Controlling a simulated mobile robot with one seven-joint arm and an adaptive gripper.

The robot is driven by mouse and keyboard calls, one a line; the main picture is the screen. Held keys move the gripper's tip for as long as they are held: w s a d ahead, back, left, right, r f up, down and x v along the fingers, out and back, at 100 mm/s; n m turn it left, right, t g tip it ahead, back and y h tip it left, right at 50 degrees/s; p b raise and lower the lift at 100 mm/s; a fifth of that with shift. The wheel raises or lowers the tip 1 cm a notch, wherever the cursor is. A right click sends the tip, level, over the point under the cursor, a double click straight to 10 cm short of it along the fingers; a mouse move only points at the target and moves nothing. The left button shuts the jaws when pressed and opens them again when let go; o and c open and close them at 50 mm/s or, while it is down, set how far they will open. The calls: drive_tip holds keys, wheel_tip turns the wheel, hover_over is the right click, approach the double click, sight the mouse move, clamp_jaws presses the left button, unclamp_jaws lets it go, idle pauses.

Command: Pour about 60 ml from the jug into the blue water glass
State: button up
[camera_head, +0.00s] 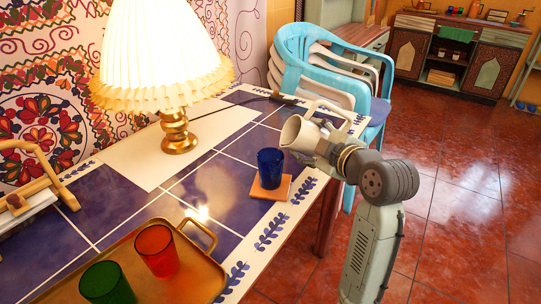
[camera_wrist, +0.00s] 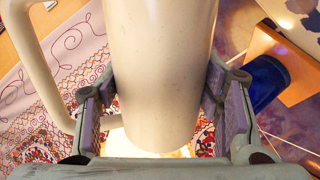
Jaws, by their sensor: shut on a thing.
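The cream jug (camera_head: 300,134) is held tilted above the right side of the table, with its mouth toward the left. It fills the middle of the wrist view (camera_wrist: 160,70), its handle at the left. My gripper (camera_head: 326,150) is shut on the jug's body, a finger on each side. The blue water glass (camera_head: 270,168) stands upright on a square wooden coaster (camera_head: 271,187), below and left of the jug. The blue glass also shows at the right of the wrist view (camera_wrist: 266,82). The jug's contents are hidden.
A brass tray (camera_head: 205,280) at the front holds a red glass (camera_head: 157,250) and a green glass (camera_head: 106,284). A pleated lamp (camera_head: 160,60) stands at the back. Stacked chairs (camera_head: 330,60) are beyond the table. Tiles left of the coaster are bare.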

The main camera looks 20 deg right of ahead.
drive_tip(key=shift+a+n+h, duration=0.15)
drive_tip(key=shift+n+h, duration=0.15)
drive_tip(key=shift+n, duration=0.1)
idle(1.4)
drive_tip(key=shift+r, duration=0.15)
idle(1.4)
drive_tip(key=shift+f+b, duration=0.25)
drive_tip(key=shift+b, duration=0.05)
drive_tip(key=shift+w+r+m+y+p, duration=0.1)
drive_tip(key=shift+r+m+y+p, duration=0.3)
drive_tip(key=shift+r+m+p, duration=0.7)
drive_tip(key=shift+f+y+p, duration=0.15)
drive_tip(key=shift+y+p, duration=0.15)
drive_tip(key=shift+f+m+b, duration=0.2)
drive_tip(key=shift+m+b, duration=0.1)
drive_tip(key=shift+d+f+m+t, duration=0.25)
drive_tip(key=shift+f+m+t, duration=0.05)
drive_tip(key=shift+f+m, duration=0.25)
